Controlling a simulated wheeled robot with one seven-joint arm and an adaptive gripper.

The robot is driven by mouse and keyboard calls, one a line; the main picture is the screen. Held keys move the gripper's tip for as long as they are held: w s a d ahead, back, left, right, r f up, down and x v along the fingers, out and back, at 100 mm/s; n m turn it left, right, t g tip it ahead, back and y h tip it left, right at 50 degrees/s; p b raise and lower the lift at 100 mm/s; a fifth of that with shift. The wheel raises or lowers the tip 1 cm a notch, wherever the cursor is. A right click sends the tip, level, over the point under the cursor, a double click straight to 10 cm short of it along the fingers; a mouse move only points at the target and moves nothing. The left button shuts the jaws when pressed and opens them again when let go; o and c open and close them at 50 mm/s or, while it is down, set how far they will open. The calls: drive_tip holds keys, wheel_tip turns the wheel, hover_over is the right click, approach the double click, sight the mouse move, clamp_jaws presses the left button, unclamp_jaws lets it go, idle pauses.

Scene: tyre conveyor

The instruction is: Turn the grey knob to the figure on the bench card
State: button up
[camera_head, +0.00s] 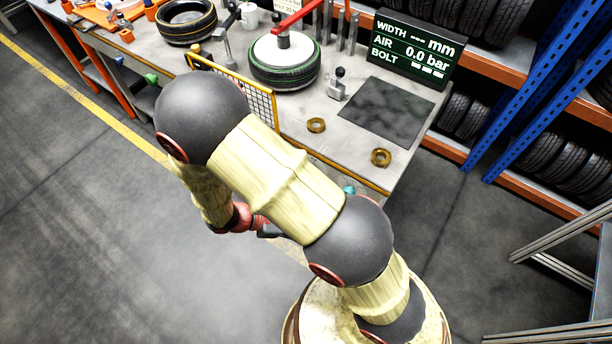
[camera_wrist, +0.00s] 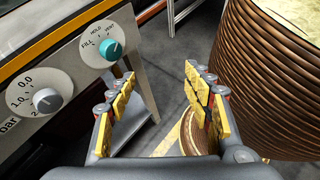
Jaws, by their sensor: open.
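The grey knob (camera_wrist: 47,100) is on a white round dial marked 0.0, 1.0, 2 and "bar", on the bench's front panel at left in the wrist view. Its pointer is too small to read surely. A teal knob (camera_wrist: 110,49) marked FILL, HOLD, VENT is right of it and also shows in the head view (camera_head: 349,189). My gripper (camera_wrist: 160,78) is open and empty, right of both knobs and apart from them. In the head view my arm mostly hides it, and the grey knob is not visible. A white card (camera_head: 286,4) is cut off at the top edge; its figure is unreadable.
A display (camera_head: 418,50) reads AIR 0.0 bar. A tyre (camera_head: 285,72) lies on the bench (camera_head: 310,150) under a red arm, behind a yellow mesh guard (camera_head: 262,98). Floor before the bench is clear.

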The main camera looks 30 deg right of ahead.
drive_tip(key=w+d+f+n+t+h, duration=0.2)
drive_tip(key=w+f+n+t+h, duration=0.3)
drive_tip(key=w+f+n+t, duration=0.25)
drive_tip(key=w+a+r+n+t, duration=0.2)
drive_tip(key=w+a+n+t, duration=0.15)
drive_tip(key=w, duration=0.45)
drive_tip(key=b+x, duration=0.2)
drive_tip(key=x, duration=0.6)
drive_tip(key=shift+s+d+r, duration=0.2)
drive_tip(key=shift+s+d, duration=0.1)
drive_tip(key=shift+c, duration=1.2)
drive_tip(key=c, duration=0.9)
